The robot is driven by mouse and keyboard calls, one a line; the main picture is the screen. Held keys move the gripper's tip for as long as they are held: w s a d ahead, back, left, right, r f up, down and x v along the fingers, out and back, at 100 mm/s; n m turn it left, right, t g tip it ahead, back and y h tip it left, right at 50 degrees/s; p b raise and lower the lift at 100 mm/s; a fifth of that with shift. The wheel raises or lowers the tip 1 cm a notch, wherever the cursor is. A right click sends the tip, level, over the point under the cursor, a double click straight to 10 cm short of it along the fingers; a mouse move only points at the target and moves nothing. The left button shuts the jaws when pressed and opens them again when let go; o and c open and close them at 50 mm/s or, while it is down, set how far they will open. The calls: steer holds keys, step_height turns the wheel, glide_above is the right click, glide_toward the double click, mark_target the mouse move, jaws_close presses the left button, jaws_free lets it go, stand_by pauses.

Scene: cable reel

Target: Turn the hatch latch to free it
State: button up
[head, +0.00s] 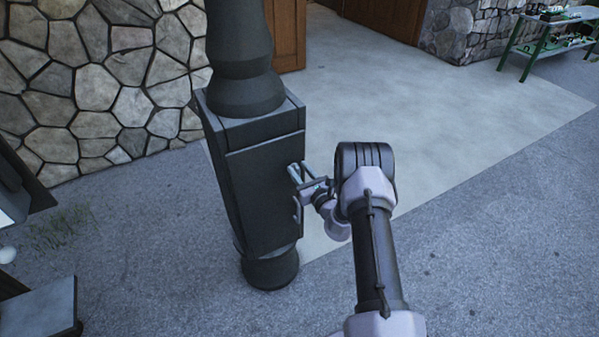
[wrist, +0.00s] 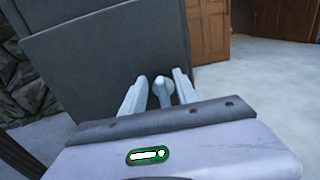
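The hatch (head: 265,190) is a dark grey panel on the box of a dark post. It also fills the upper left of the wrist view (wrist: 115,55). The latch (wrist: 162,88) shows as a small pale grey rounded handle by the hatch's right edge. My gripper (wrist: 158,76) has its two pale fingers spread, one on each side of the latch, with narrow gaps visible. In the head view my gripper (head: 301,176) reaches the hatch's right edge from the right. The latch's exact turn is hard to tell there, as the fingers overlap it.
The dark post (head: 240,60) rises above the box. A stone wall (head: 100,80) is behind on the left, and a brown wooden door (wrist: 208,30) is behind. A green rack (head: 545,40) stands far right. The paved floor (head: 450,130) right of the post is clear.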

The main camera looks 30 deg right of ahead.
jaws_close()
steer(key=shift+d+m, duration=0.1)
steer(key=shift+m, duration=0.2)
steer(key=m, duration=0.3)
steer(key=shift+d+f+m+b, duration=0.15)
steer(key=shift+d+m+b, duration=0.2)
steer(key=shift+d+m, duration=0.05)
steer(key=m, duration=0.3)
steer(key=d+m, duration=0.1)
steer(key=shift+f, duration=0.25)
steer(key=m, duration=0.2)
steer(key=f+m+b, duration=0.1)
steer(key=m, duration=0.2)
steer(key=shift+d, duration=0.2)
steer(key=shift+d+f+m, duration=0.1)
steer(key=shift+f+m, duration=0.1)
steer(key=shift+m, duration=0.9)
steer(key=shift+f+m, duration=0.2)
steer(key=shift+m, duration=0.9)
